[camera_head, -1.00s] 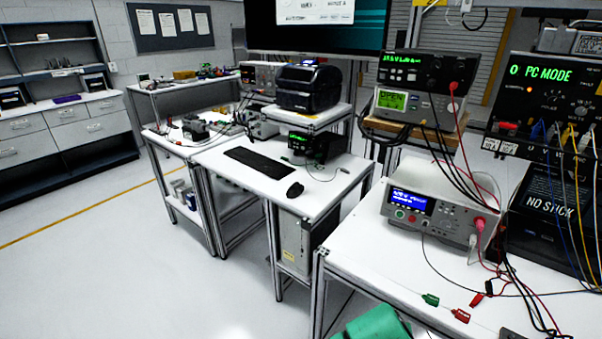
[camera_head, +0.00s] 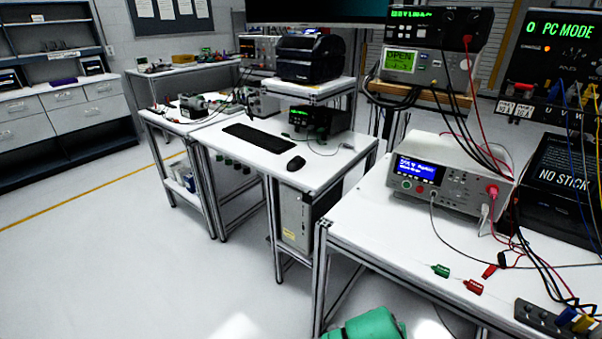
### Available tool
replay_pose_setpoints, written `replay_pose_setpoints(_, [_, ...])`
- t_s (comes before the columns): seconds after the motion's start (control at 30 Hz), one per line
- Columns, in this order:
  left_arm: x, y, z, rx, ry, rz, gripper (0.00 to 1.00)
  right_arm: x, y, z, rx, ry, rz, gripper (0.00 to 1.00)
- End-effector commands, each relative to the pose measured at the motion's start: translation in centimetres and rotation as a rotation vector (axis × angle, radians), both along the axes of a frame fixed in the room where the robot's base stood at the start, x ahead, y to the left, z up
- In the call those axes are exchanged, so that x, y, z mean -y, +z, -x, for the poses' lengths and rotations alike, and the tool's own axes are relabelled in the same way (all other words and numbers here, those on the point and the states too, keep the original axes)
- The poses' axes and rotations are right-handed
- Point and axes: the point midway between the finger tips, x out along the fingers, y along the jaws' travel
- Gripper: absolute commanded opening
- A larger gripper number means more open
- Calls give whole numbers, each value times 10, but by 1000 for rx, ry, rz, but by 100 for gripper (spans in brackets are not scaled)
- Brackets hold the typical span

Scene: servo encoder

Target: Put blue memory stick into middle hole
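A small blue piece (camera_head: 567,317), which may be the blue memory stick, stands at a dark block (camera_head: 533,314) near the lower right corner. The block lies on the white bench and has several round marks or holes on top. Its right end is cut off or covered, so I cannot tell which hole is the middle one. A yellow piece (camera_head: 584,322) is beside the blue one. Neither of my grippers is in view.
The right-hand white bench (camera_head: 385,225) holds a tester (camera_head: 450,175), a black "NO STICK" box (camera_head: 562,170), loose cables, and green (camera_head: 440,271) and red (camera_head: 473,287) clips. A green object (camera_head: 365,326) is at the bottom edge. Floor (camera_head: 130,265) is open at left.

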Motion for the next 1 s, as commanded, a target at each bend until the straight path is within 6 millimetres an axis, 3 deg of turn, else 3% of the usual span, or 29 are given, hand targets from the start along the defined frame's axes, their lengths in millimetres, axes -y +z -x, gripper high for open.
replay_pose_setpoints(0.07, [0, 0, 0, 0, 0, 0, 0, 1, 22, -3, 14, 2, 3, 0])
replay_pose_setpoints(0.13, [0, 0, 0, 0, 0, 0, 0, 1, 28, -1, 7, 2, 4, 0])
replay_pose_setpoints(0.3, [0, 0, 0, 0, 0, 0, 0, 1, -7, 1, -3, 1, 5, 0])
replay_pose_setpoints(1.0, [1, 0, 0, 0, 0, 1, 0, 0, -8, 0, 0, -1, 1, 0])
